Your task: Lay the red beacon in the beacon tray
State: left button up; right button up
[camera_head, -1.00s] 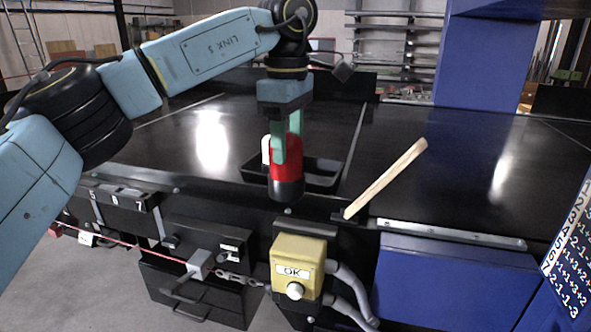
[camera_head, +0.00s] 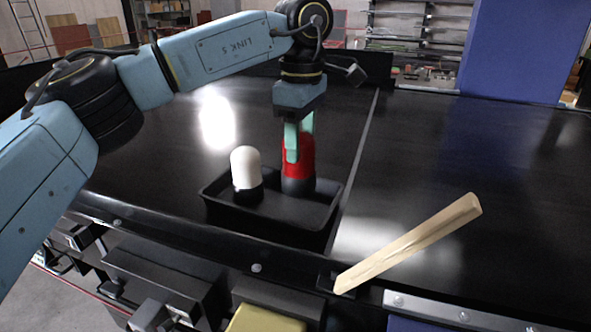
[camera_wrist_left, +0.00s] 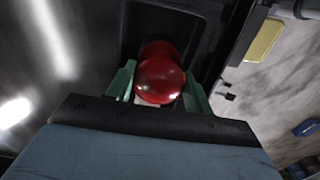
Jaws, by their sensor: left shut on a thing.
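The red beacon (camera_head: 306,163), with a black base, is upright between the green fingers of my left gripper (camera_head: 299,143). The gripper is shut on it. The beacon is over the right part of the black beacon tray (camera_head: 275,226); I cannot tell whether its base touches the tray floor. A white beacon (camera_head: 246,168) with a black base stands upright in the left part of the tray. In the left wrist view the red dome (camera_wrist_left: 160,73) sits between the fingers, with the dark tray (camera_wrist_left: 193,22) beyond it. My right gripper is not in view.
The tray sits on the black conveyor (camera_head: 440,165) near its front edge. A wooden stick (camera_head: 410,244) slants up at the right of the tray. A yellow box (camera_head: 265,319) is below the front edge. The belt right of the tray is mostly clear.

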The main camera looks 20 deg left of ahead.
aim_at(301, 166)
pick_arm(q)
jog(key=shift+f, duration=0.8)
jog(key=shift+w+f+p, duration=0.1)
jog(key=shift+f+p, duration=0.2)
jog(key=shift+f, duration=1.6)
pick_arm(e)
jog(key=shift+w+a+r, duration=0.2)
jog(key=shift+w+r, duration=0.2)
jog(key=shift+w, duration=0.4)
pick_arm(q)
jog(key=shift+f, duration=0.15)
jog(key=o, duration=1.1)
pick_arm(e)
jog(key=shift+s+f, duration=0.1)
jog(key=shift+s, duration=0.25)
